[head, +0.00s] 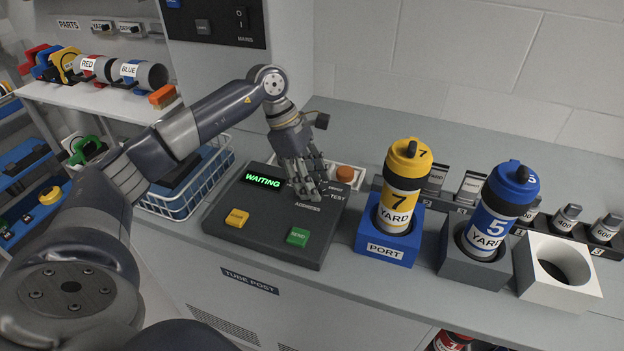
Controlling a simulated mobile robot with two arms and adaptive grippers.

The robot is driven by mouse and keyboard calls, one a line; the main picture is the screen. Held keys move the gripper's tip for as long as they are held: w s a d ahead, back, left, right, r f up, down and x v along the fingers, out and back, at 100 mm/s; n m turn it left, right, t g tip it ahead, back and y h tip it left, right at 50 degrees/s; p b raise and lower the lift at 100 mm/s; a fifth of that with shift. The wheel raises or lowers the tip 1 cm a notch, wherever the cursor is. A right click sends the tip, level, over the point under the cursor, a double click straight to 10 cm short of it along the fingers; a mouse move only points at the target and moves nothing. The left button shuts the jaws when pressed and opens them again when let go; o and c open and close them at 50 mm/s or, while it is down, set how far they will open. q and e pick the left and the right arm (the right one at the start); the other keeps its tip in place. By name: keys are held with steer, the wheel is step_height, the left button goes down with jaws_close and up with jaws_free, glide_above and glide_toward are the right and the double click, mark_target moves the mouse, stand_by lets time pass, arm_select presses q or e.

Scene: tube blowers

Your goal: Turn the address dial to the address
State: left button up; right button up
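The dark console (262,221) sits on the counter with a lit green display (263,181) reading WAITING. An ADDRESS label (307,207) is printed on its top, with a TEST label to the right. My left gripper (309,192) points down at the console just above the ADDRESS label. Its fingers cover the place where the dial would be, so I see neither the dial nor its setting. Whether the fingers hold anything is hidden. The yellow carrier (399,186) in the blue PORT block shows 7 YARD; its cap dial shows 7. My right gripper is not in view.
A blue 5 YARD carrier (491,218) stands in a grey block. An empty white holder (587,287) is at right. A wire basket (181,205) stands left.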

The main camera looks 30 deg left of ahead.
arm_select(q)
steer(key=shift+r, duration=0.15)
steer(key=v, duration=1.1)
steer(key=shift+a+r, duration=0.3)
